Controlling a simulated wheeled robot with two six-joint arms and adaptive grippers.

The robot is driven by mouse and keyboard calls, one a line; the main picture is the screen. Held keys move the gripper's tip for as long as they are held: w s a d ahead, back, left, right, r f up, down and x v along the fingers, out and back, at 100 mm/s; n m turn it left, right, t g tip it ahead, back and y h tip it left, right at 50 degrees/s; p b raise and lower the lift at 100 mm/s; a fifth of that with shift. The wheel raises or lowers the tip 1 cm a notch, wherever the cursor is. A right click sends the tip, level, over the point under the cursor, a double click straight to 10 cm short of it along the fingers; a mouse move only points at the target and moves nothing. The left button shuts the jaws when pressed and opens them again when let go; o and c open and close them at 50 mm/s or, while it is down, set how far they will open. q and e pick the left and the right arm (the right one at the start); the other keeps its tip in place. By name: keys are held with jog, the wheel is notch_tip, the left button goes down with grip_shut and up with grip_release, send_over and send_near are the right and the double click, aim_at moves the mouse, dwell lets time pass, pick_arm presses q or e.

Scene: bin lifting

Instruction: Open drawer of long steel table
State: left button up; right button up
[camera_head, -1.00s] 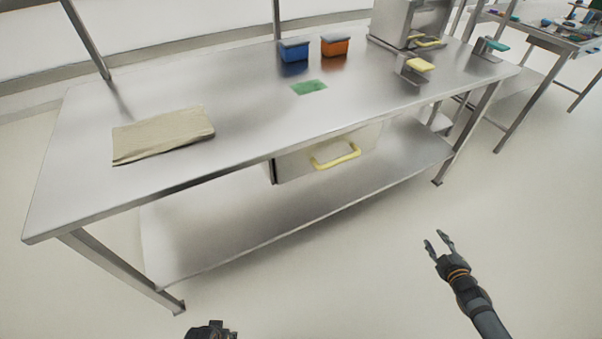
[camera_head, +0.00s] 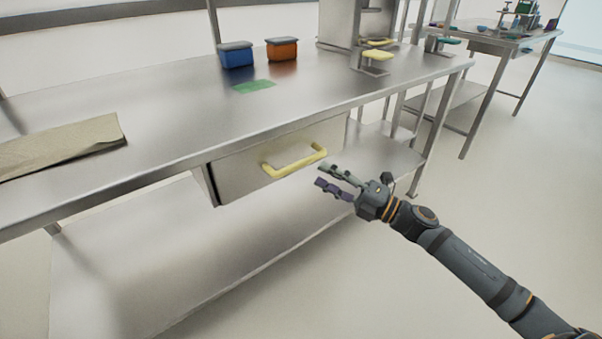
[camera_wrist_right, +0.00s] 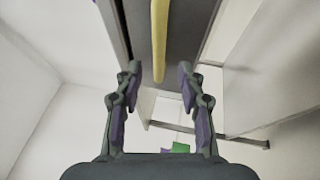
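The long steel table (camera_head: 160,116) fills the left and middle of the head view. Its drawer (camera_head: 235,176) hangs under the tabletop and looks shut. A yellow bar handle (camera_head: 296,163) runs across the drawer front. My right gripper (camera_head: 325,176) is open and empty, just right of and in front of the handle. In the right wrist view the yellow handle (camera_wrist_right: 159,40) lies ahead, lined up with the gap between the two open fingers (camera_wrist_right: 157,80). The fingers do not close on it. My left gripper is not in the head view.
On the tabletop are a blue bin (camera_head: 236,56), an orange bin (camera_head: 282,50), a green patch (camera_head: 254,87) and a tan cloth (camera_head: 60,146). A lower shelf (camera_head: 130,270) runs beneath the drawer. Floor in front of the table is clear.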

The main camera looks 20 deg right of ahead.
aim_at(302, 163)
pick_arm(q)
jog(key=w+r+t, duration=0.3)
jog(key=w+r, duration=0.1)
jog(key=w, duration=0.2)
pick_arm(e)
jog(key=x, duration=0.6)
jog(key=shift+r, duration=0.25)
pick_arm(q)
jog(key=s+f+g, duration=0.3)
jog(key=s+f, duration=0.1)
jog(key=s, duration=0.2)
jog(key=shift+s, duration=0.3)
pick_arm(e)
jog(key=shift+w+a, duration=0.4)
jog(key=shift+w, duration=0.1)
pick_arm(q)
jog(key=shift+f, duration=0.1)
pick_arm(e)
grip_shut()
